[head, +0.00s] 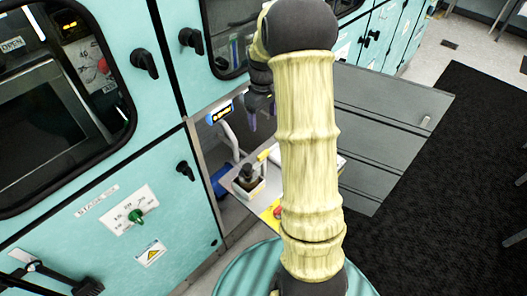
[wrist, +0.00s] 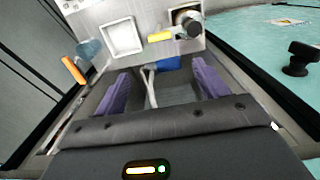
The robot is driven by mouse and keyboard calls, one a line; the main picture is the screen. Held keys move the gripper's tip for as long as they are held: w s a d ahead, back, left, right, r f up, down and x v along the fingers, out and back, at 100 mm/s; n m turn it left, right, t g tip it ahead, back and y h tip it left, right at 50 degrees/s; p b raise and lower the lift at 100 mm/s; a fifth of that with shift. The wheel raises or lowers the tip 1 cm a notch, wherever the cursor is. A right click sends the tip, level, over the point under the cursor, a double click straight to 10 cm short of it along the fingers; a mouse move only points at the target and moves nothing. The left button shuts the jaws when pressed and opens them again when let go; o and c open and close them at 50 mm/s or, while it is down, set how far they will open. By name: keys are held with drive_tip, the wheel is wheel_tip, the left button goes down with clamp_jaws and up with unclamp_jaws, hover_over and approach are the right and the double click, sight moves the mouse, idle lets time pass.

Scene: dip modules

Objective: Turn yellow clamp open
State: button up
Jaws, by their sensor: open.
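The yellow clamp (head: 264,155) is a small yellow lever beside a dark round fitting (head: 246,175) on the grey shelf inside the open cabinet bay. In the wrist view the clamp (wrist: 160,36) lies near the top, just left of the dark cylindrical fitting (wrist: 188,24). My gripper (head: 262,112) hangs above the shelf, apart from the clamp. In the wrist view its purple fingers (wrist: 160,80) are spread with nothing held between them. My arm hides part of the shelf in the head view.
A white square tray (wrist: 122,38) sits on the shelf. A white tube (wrist: 150,88) and a blue item (wrist: 168,63) lie below. Teal cabinet panels (head: 65,185) with dark knobs flank the bay.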

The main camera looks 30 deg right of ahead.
sight(264, 153)
drive_tip(key=shift+w+d+f, duration=0.1)
idle(0.3)
wheel_tip(264, 153, down, 17)
drive_tip(key=shift+f+p, duration=0.1)
drive_tip(key=shift+p, duration=0.8)
drive_tip(key=c, duration=1)
